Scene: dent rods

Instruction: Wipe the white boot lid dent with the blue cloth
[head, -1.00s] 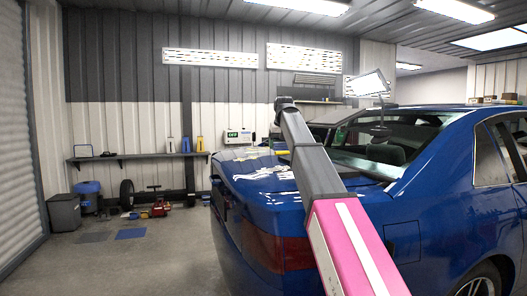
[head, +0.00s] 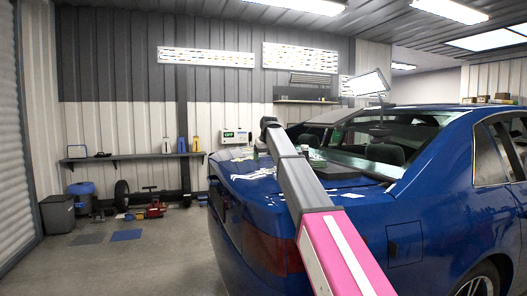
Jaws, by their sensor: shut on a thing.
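The blue car's boot lid (head: 250,187) is in the middle of the head view, with several white patches (head: 262,173) on its top. I cannot tell whether any of these is the white dent or only a reflection. My grey and pink arm crosses in front of the lid and hides part of it. I cannot make out the blue cloth.
The car's rear window (head: 375,150) and a lamp panel (head: 369,83) are to the right of my arm. A wall shelf (head: 130,157), a grey bin (head: 58,213) and a tyre (head: 122,194) stand at the left.

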